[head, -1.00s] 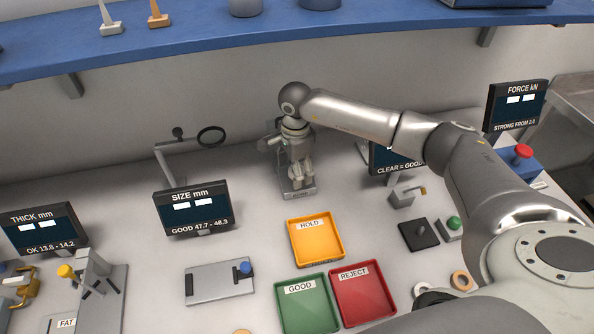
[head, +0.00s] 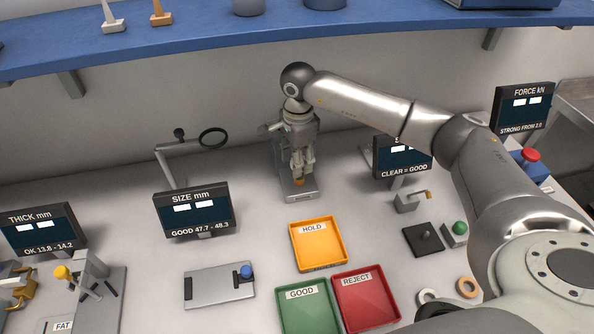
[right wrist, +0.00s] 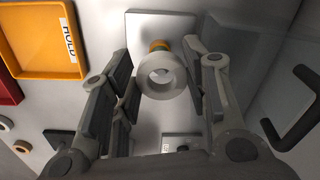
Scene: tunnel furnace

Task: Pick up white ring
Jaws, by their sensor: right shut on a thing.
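A white ring (right wrist: 160,91) is between the fingers of my right gripper in the right wrist view, with its hole facing the camera. My right gripper (head: 299,176) is shut on it, low over a grey stand at the back of the bench. An orange and green piece (right wrist: 158,46) shows just beyond the ring; an orange bit also shows below the fingertips in the head view. Another white ring (head: 427,297) lies on the bench at the right, partly hidden by my arm. My left gripper is not in view.
The grey stand (head: 301,197) has a flat base. In front are the yellow HOLD tray (head: 318,267), green GOOD tray (head: 302,294) and red REJECT tray (head: 358,273). A tan ring (head: 466,287) lies at right. A magnifier (head: 212,138) and SIZE display (head: 193,210) stand left.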

